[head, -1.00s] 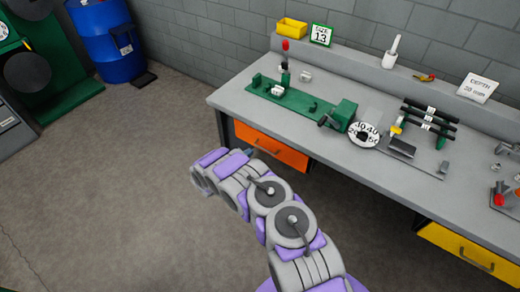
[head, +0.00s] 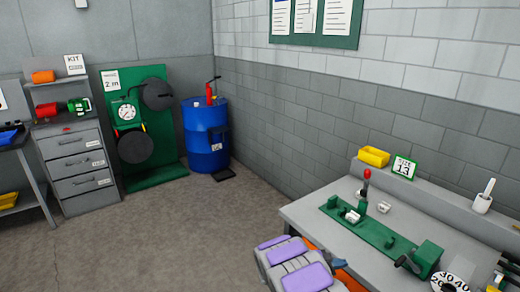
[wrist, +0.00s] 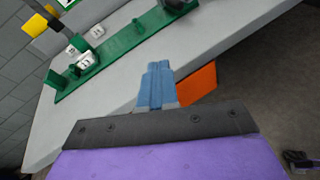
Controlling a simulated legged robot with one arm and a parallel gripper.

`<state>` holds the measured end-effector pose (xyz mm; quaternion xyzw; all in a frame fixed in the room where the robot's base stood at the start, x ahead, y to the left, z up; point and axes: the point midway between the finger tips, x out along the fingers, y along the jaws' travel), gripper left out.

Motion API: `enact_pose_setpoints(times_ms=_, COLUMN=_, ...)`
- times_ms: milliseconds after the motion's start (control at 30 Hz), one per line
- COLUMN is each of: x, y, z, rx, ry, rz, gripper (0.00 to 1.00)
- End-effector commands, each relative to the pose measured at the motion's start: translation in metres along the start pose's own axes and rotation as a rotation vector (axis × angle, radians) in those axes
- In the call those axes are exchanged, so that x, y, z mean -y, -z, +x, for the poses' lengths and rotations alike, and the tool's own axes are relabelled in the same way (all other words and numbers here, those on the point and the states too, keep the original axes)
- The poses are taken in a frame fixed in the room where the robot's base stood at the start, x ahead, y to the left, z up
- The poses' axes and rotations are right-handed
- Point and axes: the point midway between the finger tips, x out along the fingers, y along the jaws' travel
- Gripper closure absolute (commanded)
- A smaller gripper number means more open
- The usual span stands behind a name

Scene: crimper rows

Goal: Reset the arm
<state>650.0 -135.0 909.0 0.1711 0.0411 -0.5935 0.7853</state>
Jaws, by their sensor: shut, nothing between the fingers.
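My gripper (wrist: 157,85) shows in the wrist view as blue fingers pressed together, with nothing between them. The grey workbench (wrist: 65,135) lies beyond it, and the orange drawer (wrist: 198,84) shows just right of the fingers. In the head view my arm is at the bottom centre, in front of the bench's near left corner. A bit of the blue gripper (head: 339,263) shows at the arm's right side; most of it is hidden. The green crimper base (head: 375,232) lies on the bench, with a red-knobbed lever (head: 366,180) at its left end.
A blue barrel (head: 205,135), a green reel stand (head: 148,125) and a grey drawer cabinet (head: 80,165) stand at the back left. The floor (head: 165,235) between is clear.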

Motion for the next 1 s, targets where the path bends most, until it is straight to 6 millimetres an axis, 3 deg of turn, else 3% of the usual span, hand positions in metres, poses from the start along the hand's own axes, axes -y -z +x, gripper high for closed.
enact_pose_setpoints(times_ms=33, x=0.008, y=-0.024, z=0.002, rx=0.004, ry=0.041, rz=0.045, gripper=1.0)
enact_pose_setpoints(times_ms=200, x=0.043, y=-0.087, z=-0.004, rx=0.005, ry=0.179, rz=0.192, gripper=1.0)
enact_pose_setpoints(times_ms=500, x=0.115, y=-0.168, z=-0.037, rx=-0.026, ry=0.418, rz=0.454, gripper=1.0)
enact_pose_setpoints(times_ms=700, x=0.168, y=-0.203, z=-0.068, rx=-0.074, ry=0.576, rz=0.626, gripper=1.0)
enact_pose_setpoints(times_ms=1000, x=0.241, y=-0.23, z=-0.13, rx=-0.182, ry=0.807, rz=0.868, gripper=1.0)
